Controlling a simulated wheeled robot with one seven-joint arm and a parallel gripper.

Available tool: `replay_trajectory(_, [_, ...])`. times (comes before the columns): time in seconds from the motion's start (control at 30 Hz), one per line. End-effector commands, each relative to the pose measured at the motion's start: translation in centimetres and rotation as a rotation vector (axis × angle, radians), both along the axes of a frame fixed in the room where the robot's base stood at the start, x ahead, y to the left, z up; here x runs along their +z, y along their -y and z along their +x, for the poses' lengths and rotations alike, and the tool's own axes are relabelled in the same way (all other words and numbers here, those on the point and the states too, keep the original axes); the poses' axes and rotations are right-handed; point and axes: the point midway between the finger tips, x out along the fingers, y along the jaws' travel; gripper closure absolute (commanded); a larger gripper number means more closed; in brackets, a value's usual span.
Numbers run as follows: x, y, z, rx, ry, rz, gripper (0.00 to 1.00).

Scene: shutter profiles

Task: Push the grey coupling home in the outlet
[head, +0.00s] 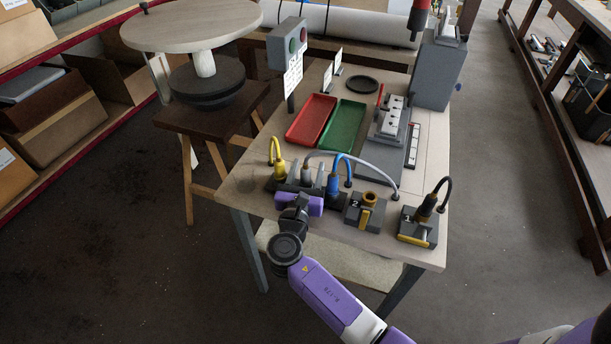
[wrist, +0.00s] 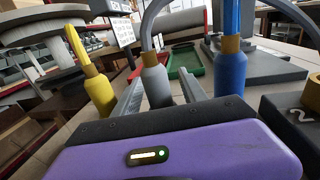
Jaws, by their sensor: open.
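The grey coupling (head: 306,174) stands upright between the yellow coupling (head: 279,166) and the blue coupling (head: 333,184), near the table's front left edge. A grey hose arches from its top to the right. In the wrist view the grey coupling (wrist: 156,84) stands between the two fingers of my gripper (wrist: 161,80). The fingers are open, one on each side, and I cannot tell whether either touches it. The head view shows my gripper (head: 305,181) at the front of the row. The outlet under the coupling is hidden by my gripper, so its depth cannot be told.
A block with a brass socket (head: 369,198) and a block holding a black coupling (head: 426,208) stand to the right. Red (head: 311,118) and green (head: 343,126) trays lie behind, beside a grey fixture (head: 385,145). The blue and yellow couplings leave little side room.

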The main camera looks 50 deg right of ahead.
Motion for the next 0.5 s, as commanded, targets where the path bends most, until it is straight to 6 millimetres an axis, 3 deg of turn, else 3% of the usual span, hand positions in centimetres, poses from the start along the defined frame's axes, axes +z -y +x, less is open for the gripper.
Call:
replay_trajectory(0.13, [-0.05, -0.04, -0.02, 0.000, 0.000, 0.001, 0.52])
replay_trajectory(0.37, [-0.08, -0.07, -0.05, 0.000, 0.000, 0.001, 0.97])
replay_trajectory(0.5, [-0.11, -0.07, -0.05, 0.000, -0.002, 0.001, 1.00])
